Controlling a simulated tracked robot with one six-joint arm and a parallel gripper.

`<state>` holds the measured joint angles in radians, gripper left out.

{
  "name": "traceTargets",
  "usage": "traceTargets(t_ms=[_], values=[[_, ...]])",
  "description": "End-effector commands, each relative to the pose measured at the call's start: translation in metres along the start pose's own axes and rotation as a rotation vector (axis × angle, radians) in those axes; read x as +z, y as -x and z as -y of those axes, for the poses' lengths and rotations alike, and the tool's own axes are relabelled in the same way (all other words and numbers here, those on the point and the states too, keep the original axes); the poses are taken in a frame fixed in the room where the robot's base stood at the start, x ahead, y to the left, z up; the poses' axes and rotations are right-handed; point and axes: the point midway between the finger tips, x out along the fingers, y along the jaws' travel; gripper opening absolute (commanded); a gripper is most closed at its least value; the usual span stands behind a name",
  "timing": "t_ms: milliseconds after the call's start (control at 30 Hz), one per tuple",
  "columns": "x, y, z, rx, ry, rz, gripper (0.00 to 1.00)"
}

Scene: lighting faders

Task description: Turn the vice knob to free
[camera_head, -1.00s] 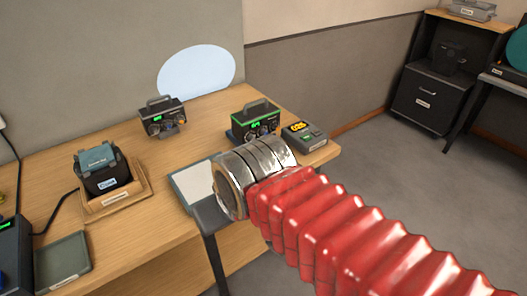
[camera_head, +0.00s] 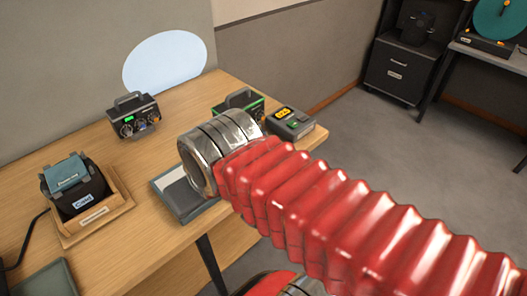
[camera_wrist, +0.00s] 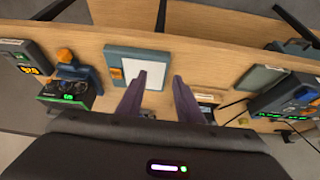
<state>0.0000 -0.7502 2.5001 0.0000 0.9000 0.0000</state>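In the wrist view a blue vice (camera_wrist: 78,72) stands at the left, beside and partly behind a dark box with a green display (camera_wrist: 68,97). An orange knob (camera_wrist: 65,55) shows on the vice; its setting cannot be read. My gripper (camera_wrist: 158,78) is open and empty, its two purple-grey fingers apart over the bench, to the right of the vice. In the head view my arm hides the gripper and the vice. Only the top of the green-display box (camera_head: 240,100) shows behind my metal wrist.
A device with an orange display (camera_head: 290,122) stands at the bench's right end. A shallow grey tray (camera_head: 182,212) with a white pad lies near the front edge. A fader box (camera_head: 133,117) and a wooden holder (camera_head: 95,220) stand left. Open floor (camera_head: 375,150) lies right.

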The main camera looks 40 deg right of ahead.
Motion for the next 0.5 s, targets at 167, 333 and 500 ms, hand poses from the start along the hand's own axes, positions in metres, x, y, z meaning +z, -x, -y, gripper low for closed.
traceTargets(t_ms=[167, 333, 500], values=[[0.003, -0.005, -0.001, -0.008, -0.033, 0.028, 0.46], [0.014, -0.023, -0.009, -0.040, -0.159, 0.127, 0.52], [0.030, -0.047, -0.011, -0.103, -0.366, 0.272, 0.52]])
